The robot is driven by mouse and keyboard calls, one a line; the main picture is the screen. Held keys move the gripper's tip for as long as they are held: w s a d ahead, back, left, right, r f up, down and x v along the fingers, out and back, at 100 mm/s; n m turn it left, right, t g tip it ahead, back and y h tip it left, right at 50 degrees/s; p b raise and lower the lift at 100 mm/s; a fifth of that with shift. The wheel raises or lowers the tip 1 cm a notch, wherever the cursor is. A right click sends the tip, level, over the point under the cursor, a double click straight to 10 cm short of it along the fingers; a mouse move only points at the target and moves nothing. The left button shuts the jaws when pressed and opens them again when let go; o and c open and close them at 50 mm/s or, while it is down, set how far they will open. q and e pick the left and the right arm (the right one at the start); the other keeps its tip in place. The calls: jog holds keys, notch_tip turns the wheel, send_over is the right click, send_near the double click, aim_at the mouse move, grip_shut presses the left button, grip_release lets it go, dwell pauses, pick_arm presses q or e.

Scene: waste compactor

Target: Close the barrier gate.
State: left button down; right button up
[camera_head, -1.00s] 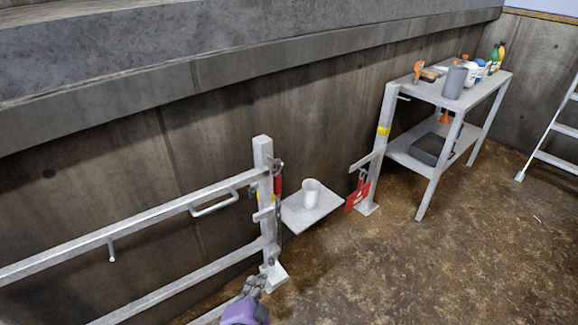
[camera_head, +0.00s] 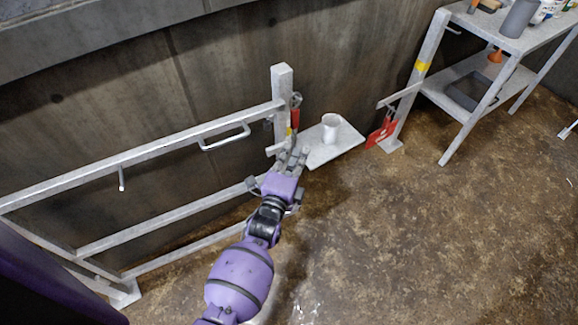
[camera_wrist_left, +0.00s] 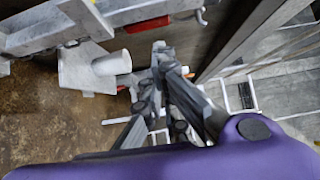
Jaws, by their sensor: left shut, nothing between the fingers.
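The barrier gate (camera_head: 150,143) is a grey metal frame with long rails and a bent handle (camera_head: 225,138), along the wall at left in the head view. Its rails meet an upright post (camera_head: 282,90) with a red part (camera_head: 295,117) beside it. My right gripper is not in view.
A grey workbench (camera_head: 480,50) stands at upper right. The brown floor at lower right is clear.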

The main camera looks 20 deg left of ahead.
aim_at(282, 130)
pick_arm(q)
jog(key=shift+w+a, duration=0.5)
jog(key=shift+w, duration=0.3)
jog(key=shift+w+a, duration=0.45)
jog(key=shift+w, duration=0.3)
jog(key=shift+w+a, duration=0.5)
jog(key=shift+w, duration=0.3)
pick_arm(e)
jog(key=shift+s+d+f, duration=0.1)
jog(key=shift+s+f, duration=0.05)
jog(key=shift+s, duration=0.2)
pick_arm(q)
jog(key=shift+n+y, duration=0.4)
jog(key=shift+y, duration=0.2)
jog(key=w+a+b, duration=0.1)
jog(key=w+a, duration=0.2)
jog(key=w, duration=0.1)
jog(key=shift+a+f, duration=0.15)
jog(key=shift+a, duration=0.35)
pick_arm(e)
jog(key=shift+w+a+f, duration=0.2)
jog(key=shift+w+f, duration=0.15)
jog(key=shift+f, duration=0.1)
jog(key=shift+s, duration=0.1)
